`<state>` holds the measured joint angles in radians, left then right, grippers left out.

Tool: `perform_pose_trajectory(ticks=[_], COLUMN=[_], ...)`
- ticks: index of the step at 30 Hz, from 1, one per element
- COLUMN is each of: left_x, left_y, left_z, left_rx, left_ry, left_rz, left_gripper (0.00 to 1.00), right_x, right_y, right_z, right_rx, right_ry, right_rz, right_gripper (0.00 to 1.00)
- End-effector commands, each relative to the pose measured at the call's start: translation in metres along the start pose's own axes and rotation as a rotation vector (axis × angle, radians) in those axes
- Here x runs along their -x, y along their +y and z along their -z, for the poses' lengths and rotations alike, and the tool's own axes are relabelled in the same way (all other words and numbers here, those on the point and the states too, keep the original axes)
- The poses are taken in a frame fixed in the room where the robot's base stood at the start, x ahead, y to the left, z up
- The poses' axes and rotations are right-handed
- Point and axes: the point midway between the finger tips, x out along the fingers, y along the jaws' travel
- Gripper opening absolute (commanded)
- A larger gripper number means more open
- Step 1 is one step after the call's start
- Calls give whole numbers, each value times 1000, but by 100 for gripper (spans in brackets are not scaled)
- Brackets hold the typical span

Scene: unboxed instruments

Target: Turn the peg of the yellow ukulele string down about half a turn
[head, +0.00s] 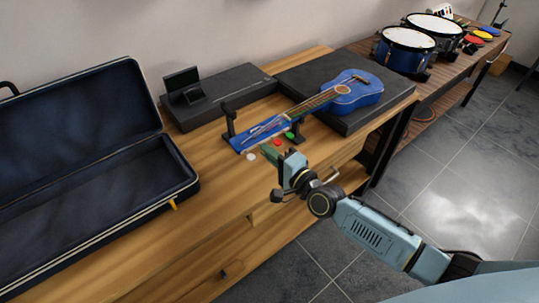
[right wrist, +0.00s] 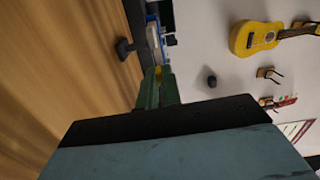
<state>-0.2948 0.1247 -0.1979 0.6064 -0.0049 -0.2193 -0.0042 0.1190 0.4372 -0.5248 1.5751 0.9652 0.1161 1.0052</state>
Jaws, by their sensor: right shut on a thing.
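The blue ukulele (head: 345,97) lies with its body on a dark flat case and its headstock (head: 248,135) toward the front left, by a black stand. A red peg (head: 278,142), a green peg (head: 290,136) and a white peg (head: 251,156) show along the near side of the headstock. My right gripper (head: 268,151) is at this edge, between the white and red pegs. In the right wrist view its green fingers (right wrist: 157,88) are shut on the yellow peg (right wrist: 158,72), mostly hidden between them. My left gripper is not in view.
An open dark blue case (head: 90,200) fills the left of the wooden bench. A dark box with a small screen device (head: 183,84) stands behind the headstock. Drums (head: 405,48) stand at the back right. A yellow ukulele (right wrist: 256,37) hangs on the wall.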

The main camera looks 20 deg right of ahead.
Motion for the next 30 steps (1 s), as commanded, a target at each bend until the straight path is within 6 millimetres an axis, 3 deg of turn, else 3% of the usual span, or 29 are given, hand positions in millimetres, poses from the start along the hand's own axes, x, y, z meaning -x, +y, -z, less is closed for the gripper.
perform_pose_trajectory(ticks=[6, 18, 24, 30], left_x=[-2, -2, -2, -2], left_y=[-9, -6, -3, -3], left_z=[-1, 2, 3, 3], left_rx=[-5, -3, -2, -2], left_ry=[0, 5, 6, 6], left_rz=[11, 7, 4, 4], left_gripper=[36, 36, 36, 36], right_x=[0, 0, 0, 0], right_y=[0, 0, 0, 0], right_z=[0, -1, 0, 0], right_rx=[-39, -44, -44, -43], right_ry=[-1, -1, -1, 0], right_rz=[3, 3, 3, 4], right_gripper=[0, 0, 28, 28])
